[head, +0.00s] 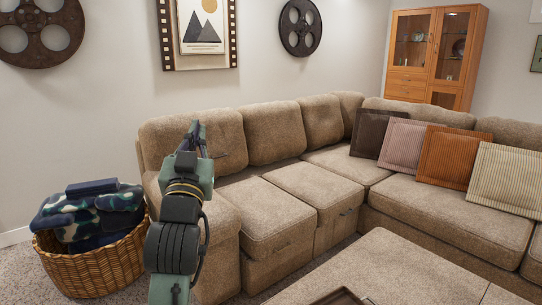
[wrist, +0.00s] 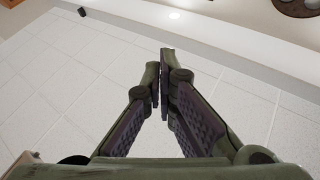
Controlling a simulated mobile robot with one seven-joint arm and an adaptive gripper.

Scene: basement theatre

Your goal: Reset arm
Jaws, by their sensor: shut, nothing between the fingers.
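My arm rises in the left half of the head view, in front of the sofa's left end. My gripper (head: 195,135) is at its top, small and partly hidden behind my own wrist. In the wrist view my gripper (wrist: 160,85) points up at the white tiled ceiling (wrist: 60,80). Its two dark, ridged fingers come together at the tips with nothing held between them.
A beige sectional sofa (head: 270,205) with several cushions fills the middle and right. A wicker basket (head: 95,270) with folded blankets stands at lower left. A beige ottoman (head: 400,270) is in front. A wooden cabinet (head: 408,83) stands at the back right.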

